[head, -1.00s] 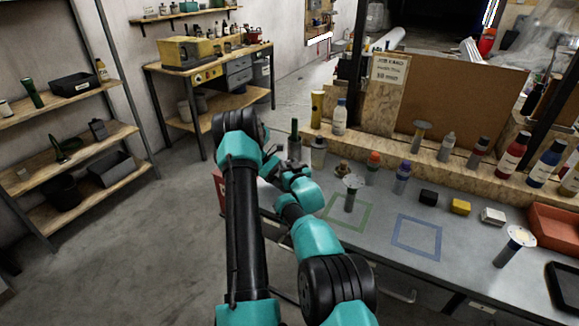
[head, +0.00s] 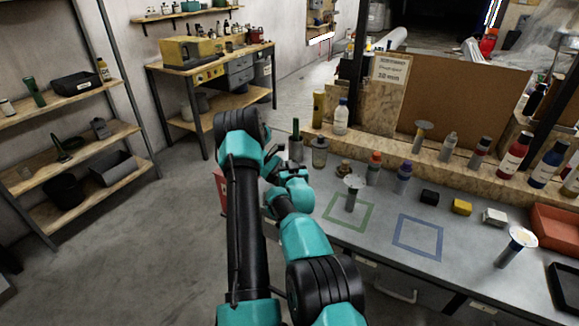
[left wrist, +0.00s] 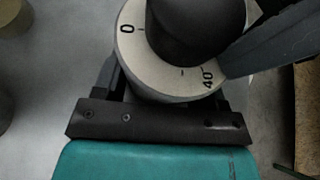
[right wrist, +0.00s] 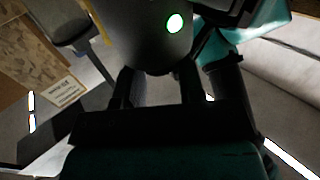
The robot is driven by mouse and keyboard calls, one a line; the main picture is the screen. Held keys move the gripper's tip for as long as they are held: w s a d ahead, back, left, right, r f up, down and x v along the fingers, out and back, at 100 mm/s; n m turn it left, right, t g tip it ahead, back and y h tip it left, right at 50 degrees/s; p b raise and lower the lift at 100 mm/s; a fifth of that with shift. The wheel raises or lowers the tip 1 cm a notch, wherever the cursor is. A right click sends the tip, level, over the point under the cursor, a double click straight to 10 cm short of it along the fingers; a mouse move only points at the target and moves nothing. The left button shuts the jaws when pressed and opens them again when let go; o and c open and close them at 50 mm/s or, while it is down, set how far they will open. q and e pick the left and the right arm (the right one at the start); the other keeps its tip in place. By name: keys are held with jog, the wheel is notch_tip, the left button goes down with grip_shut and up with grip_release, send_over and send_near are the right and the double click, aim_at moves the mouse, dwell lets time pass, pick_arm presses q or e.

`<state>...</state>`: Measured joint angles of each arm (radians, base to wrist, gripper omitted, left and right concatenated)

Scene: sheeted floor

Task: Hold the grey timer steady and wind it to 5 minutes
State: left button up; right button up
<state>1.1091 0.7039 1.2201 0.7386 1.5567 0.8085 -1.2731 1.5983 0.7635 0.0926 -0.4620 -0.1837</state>
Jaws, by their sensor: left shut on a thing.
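The timer (left wrist: 129,55) shows in the left wrist view as a pale round dial with a large black knob (left wrist: 197,22) on it. My left gripper (left wrist: 165,88) is shut on the timer's body. A dark grey bar passes close beside the knob; I cannot tell what it is. In the right wrist view, my right gripper (right wrist: 157,78) is at a dark rounded body (right wrist: 140,30) with a green light; I cannot tell whether its fingers touch it. The head view hides the timer behind my arms.
A green square outline (head: 333,221) and a blue one (head: 408,251) mark the grey bench. Several bottles and small blocks, including a yellow one (head: 462,207), stand along its back. An orange bin (head: 555,226) is at the right. The bench inside the blue outline is clear.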

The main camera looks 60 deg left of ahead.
jog(key=o, duration=0.4)
jog(key=shift+o, duration=0.2)
jog(key=shift+s+d, duration=0.1)
jog(key=v, duration=1.1)
jog(key=shift+d, duration=0.35)
jog(key=shift+s, duration=0.15)
